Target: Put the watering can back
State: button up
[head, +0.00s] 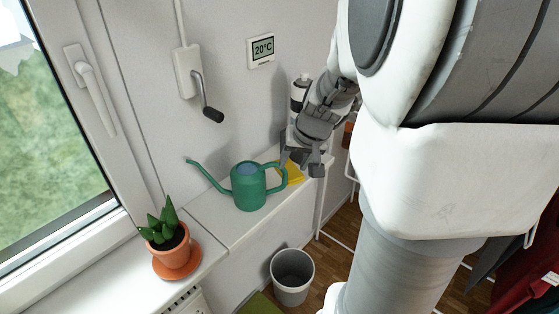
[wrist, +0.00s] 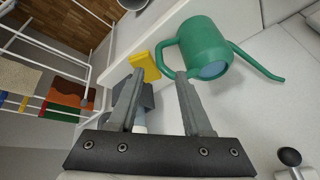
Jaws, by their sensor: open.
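The green watering can (head: 248,187) stands upright on the white ledge (head: 215,213), its spout to the left and its handle to the right. In the wrist view the can (wrist: 204,47) is just beyond the fingertips, with its handle nearest them. My gripper (head: 302,170) is at the right of the can, close to the handle. In the wrist view my gripper (wrist: 160,75) has its two fingers apart with nothing held between them. I cannot tell whether a fingertip touches the handle.
A yellow item (head: 293,174) lies behind the handle. A potted plant (head: 167,240) stands on the sill at left. A wall crank (head: 207,105) hangs above. A grey bin (head: 292,275) is on the floor below. A white rack (wrist: 55,60) stands beside the ledge.

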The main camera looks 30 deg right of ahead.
jog(key=shift+v, duration=1.35)
jog(key=s+a+r+n, duration=0.2)
jog(key=s+a+r, duration=0.1)
jog(key=s+a, duration=0.4)
jog(key=s+a+r+n, duration=0.3)
jog(key=s+a+r, duration=0.1)
jog(key=s+a, duration=0.3)
jog(key=shift+a+n, duration=0.3)
jog(key=shift+a, duration=0.8)
